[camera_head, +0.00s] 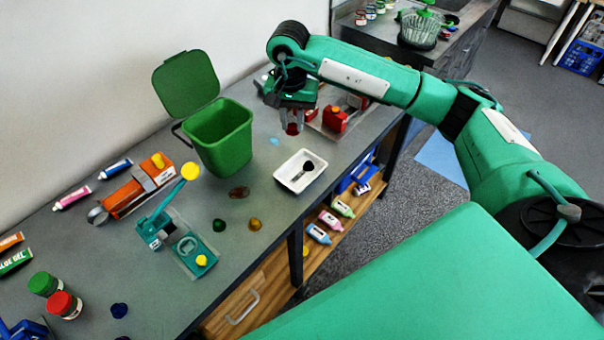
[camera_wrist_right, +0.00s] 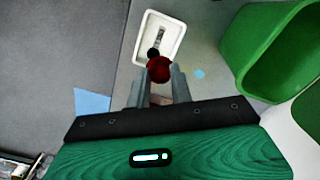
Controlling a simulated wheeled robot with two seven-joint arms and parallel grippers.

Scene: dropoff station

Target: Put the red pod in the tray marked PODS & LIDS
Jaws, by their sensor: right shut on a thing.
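My right gripper (camera_head: 292,124) is shut on the red pod (camera_wrist_right: 159,69) and holds it above the far part of the counter. In the head view the pod (camera_head: 292,129) shows just below the fingers. A small white tray (camera_head: 281,179) with a dark scoop-like thing in it lies on the counter, nearer than the gripper. The tray (camera_wrist_right: 178,31) also shows beyond the pod in the wrist view. I cannot read any marking on it. My left gripper is not in view.
A green bin (camera_head: 222,145) with its lid open stands left of the white tray. A red box (camera_head: 335,119) stands right of the gripper. An orange device (camera_head: 138,193), a teal press (camera_head: 153,228) and several loose pods are to the left. A lower shelf holds bottles (camera_head: 319,233).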

